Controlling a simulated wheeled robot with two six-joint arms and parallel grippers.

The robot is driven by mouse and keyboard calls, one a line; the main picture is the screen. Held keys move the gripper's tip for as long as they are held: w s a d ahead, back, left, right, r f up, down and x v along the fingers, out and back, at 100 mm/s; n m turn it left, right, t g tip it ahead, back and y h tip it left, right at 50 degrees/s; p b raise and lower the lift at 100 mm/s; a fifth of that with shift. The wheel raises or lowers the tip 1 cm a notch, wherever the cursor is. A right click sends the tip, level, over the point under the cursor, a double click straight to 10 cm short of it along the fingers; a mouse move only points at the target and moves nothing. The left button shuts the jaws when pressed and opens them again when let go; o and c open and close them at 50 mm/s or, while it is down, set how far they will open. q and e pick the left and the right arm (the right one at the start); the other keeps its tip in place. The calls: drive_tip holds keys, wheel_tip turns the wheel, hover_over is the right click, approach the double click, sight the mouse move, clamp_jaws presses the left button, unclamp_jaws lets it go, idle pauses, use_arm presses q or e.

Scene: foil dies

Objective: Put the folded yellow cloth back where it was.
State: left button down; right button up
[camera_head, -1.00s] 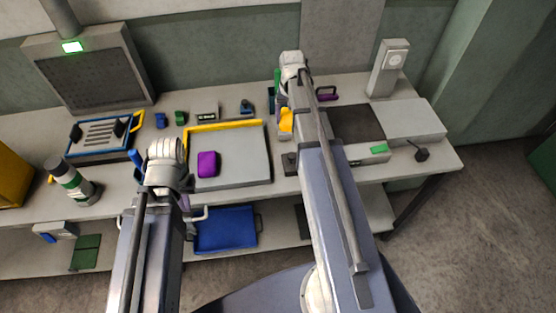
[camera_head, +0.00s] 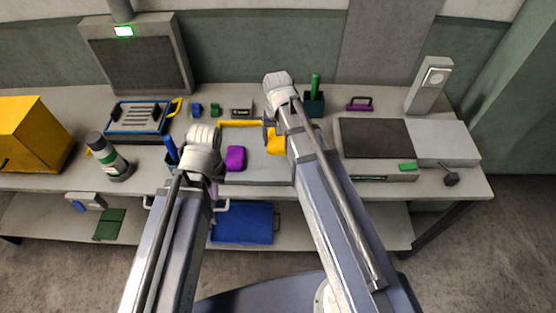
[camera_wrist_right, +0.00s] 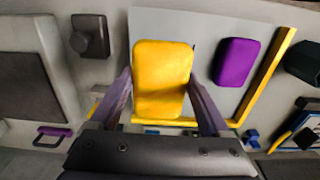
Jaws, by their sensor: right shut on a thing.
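The folded yellow cloth (camera_head: 276,142) shows beside my right forearm in the head view. In the right wrist view the cloth (camera_wrist_right: 162,75) sits between the two fingers of my right gripper (camera_wrist_right: 161,100), which is shut on it. The cloth appears above the right part of a pale grey board (camera_head: 262,172) with a yellow edge strip; any gap beneath it is hard to judge. A purple folded cloth (camera_head: 236,158) lies on this board, left of the yellow one. My left gripper (camera_head: 203,172) is beside the board's left side, its fingers mostly hidden by its wrist.
A dark box with a green item (camera_head: 314,98) stands behind my right arm. A device with a dark plate (camera_head: 376,138) is to the right. A bottle (camera_head: 108,158) and a blue-framed tray (camera_head: 138,117) are to the left. A blue bin (camera_head: 242,223) sits below.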

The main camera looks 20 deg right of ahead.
sight(278, 163)
drive_tip(key=shift+f+b, duration=4.65)
drive_tip(key=shift+f, duration=0.3)
drive_tip(key=shift+r, duration=0.1)
